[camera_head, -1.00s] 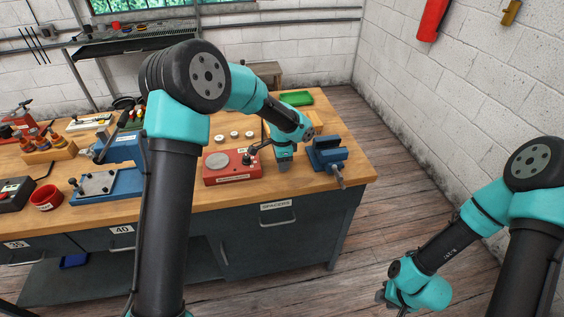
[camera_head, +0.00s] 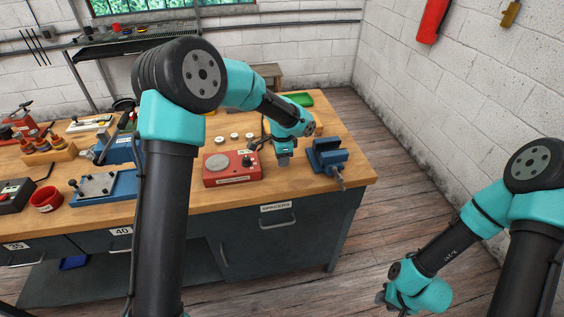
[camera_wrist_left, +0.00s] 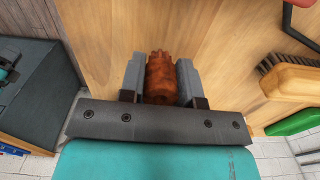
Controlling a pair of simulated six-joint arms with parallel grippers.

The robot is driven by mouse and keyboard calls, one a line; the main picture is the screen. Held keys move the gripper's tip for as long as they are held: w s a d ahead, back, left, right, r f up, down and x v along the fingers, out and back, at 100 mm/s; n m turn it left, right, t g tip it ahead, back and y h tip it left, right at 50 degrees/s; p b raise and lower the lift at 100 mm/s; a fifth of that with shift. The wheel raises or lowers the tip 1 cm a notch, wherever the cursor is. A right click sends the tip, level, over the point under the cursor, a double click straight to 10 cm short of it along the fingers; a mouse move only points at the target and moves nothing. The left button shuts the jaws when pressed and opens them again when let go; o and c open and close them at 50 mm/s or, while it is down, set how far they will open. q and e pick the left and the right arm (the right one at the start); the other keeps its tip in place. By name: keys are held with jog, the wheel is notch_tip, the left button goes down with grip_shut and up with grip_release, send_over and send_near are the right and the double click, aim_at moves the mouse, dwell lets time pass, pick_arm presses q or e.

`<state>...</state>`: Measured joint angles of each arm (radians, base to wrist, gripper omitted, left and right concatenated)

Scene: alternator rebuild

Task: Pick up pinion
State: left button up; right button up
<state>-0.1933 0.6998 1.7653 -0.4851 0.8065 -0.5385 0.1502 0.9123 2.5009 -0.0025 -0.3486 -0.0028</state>
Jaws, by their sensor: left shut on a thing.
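The pinion (camera_wrist_left: 160,80), a rusty orange-brown toothed part, sits between the two grey fingers of my left gripper (camera_wrist_left: 160,66) in the left wrist view. The gripper is shut on it, with a finger against each side. Wood bench top shows behind it; I cannot tell whether the pinion touches the bench. In the head view my left gripper (camera_head: 283,158) points down over the right part of the bench, between the red device and the blue vise, and the pinion cannot be made out. My right gripper (camera_head: 383,296) hangs low over the floor, its fingers too small to read.
A red device (camera_head: 232,179) with a round grey plate stands left of my left gripper, and a blue vise (camera_head: 329,155) stands right. Several pale rings (camera_head: 220,140) lie behind the device. A wooden brush (camera_wrist_left: 292,82) and a green object (camera_wrist_left: 298,122) show in the wrist view.

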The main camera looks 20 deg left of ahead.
pick_arm(q)
jog(key=s+d+r, duration=0.1)
jog(key=s+d, duration=0.1)
jog(key=s, duration=0.5)
jog(key=s+d+r, duration=0.1)
jog(key=s+d, duration=0.1)
jog(key=s, duration=0.6)
jog(key=shift+s+d+r, duration=0.2)
jog(key=shift+s+r, duration=0.05)
jog(key=shift+r, duration=0.05)
jog(key=shift+w, duration=0.1)
